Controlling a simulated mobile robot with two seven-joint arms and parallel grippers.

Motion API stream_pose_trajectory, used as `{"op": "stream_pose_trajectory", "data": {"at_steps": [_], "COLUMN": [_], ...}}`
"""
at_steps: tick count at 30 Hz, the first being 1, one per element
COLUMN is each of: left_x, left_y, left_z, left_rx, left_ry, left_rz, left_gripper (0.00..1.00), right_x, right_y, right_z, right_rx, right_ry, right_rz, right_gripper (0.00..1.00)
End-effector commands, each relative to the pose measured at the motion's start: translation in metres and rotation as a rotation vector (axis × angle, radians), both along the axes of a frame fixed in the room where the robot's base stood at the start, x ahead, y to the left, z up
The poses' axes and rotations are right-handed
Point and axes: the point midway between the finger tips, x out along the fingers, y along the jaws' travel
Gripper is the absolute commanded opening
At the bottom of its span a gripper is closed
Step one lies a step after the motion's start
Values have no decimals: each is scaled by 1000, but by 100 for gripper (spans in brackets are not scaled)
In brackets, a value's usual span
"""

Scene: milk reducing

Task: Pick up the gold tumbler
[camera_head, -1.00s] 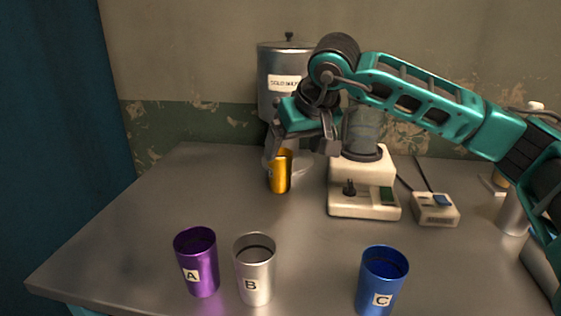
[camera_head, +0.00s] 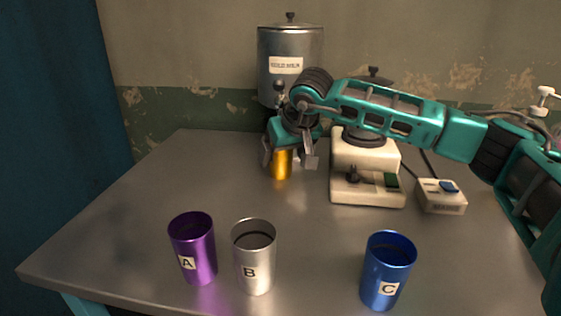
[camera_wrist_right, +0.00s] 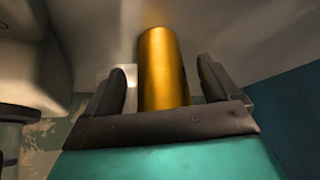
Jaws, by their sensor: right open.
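The gold tumbler (camera_head: 283,165) stands upright on the table, below the tap side of the big metal canister. My right gripper (camera_head: 289,163) is open, with a finger on each side of the tumbler. In the right wrist view the gold tumbler (camera_wrist_right: 163,70) lies between the two dark fingers, with a visible gap to the right finger. Its upper part is hidden by the gripper in the head view. My left gripper is not in view.
A purple cup A (camera_head: 193,247), a silver cup B (camera_head: 254,257) and a blue cup C (camera_head: 387,271) stand at the front. The metal canister (camera_head: 289,65) stands behind the gripper. A cream machine (camera_head: 367,172) and a small control box (camera_head: 441,196) are to the right.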

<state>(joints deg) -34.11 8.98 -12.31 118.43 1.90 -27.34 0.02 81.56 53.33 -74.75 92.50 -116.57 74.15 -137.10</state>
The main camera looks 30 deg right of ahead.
Motion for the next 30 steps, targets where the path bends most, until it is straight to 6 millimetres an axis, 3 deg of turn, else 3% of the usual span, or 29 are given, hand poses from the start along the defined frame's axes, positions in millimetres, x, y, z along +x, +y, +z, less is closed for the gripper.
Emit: {"op": "stream_pose_trajectory", "data": {"at_steps": [4, 12, 30], "left_x": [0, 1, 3], "left_y": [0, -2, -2], "left_z": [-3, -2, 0], "left_rx": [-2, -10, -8], "left_ry": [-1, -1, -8], "left_rz": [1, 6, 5], "left_gripper": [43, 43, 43], "right_x": [8, 9, 9], "right_y": [0, 0, 0], "right_z": [-14, -15, -15], "right_rx": [0, 0, 0], "right_ry": [0, 0, 0], "right_rz": [0, 0, 0], "right_gripper": [89, 88, 31]}}
